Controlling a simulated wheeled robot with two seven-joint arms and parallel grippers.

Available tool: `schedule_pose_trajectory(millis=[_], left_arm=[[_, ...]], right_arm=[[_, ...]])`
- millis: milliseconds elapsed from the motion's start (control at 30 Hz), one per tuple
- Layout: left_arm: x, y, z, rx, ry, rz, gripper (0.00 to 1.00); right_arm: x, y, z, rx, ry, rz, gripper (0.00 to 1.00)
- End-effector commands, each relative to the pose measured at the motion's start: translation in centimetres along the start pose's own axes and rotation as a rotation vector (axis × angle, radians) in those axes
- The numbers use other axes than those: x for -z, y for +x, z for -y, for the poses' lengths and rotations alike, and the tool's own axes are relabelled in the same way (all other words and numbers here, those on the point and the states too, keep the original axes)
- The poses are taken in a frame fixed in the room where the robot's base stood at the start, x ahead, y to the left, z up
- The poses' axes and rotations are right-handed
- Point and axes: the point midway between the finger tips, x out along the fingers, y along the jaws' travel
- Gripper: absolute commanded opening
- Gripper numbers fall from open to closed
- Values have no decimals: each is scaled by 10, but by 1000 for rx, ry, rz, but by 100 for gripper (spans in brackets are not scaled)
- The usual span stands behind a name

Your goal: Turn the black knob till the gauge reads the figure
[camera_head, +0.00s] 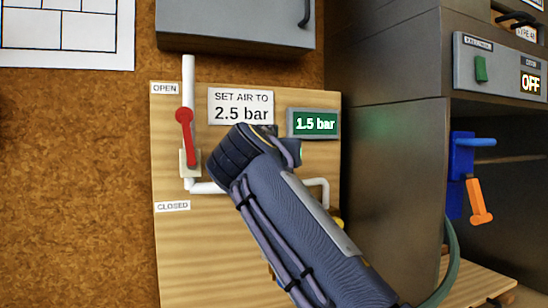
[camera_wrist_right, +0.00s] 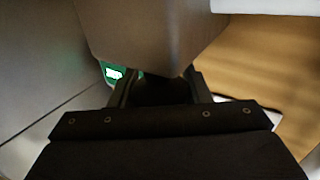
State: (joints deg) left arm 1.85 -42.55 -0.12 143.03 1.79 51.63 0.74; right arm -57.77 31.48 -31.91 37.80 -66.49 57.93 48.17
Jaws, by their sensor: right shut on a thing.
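The gauge (camera_head: 315,124) is a green-lit display on the wooden panel in the head view and reads 1.5 bar. The sign (camera_head: 241,106) left of it says SET AIR TO 2.5 bar. My right arm reaches to the panel just below the sign and hides the knob and its own gripper there. In the right wrist view my right gripper (camera_wrist_right: 160,94) is shut on a dark thing between its fingers, which fits the black knob (camera_wrist_right: 162,86); its shape is mostly hidden in shadow. A small green display (camera_wrist_right: 114,73) glows behind the left finger. My left gripper is not in view.
A red lever (camera_head: 185,135) on a white pipe stands upright, between OPEN and CLOSED labels. A grey cabinet (camera_head: 235,22) hangs above the panel. A dark cabinet (camera_head: 385,170) stands close on the right. Blue and orange handles (camera_head: 477,200) and an OFF display lie further right.

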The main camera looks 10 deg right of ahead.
Motion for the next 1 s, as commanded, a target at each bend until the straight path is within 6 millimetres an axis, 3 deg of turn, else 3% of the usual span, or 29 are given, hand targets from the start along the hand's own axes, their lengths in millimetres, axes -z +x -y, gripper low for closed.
schedule_pose_trajectory(millis=[500,1000], left_arm=[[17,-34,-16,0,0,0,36],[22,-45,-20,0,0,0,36]], right_arm=[[4,-1,-6,-405,-3,0,20],[1,-2,-9,-524,-1,0,20]])
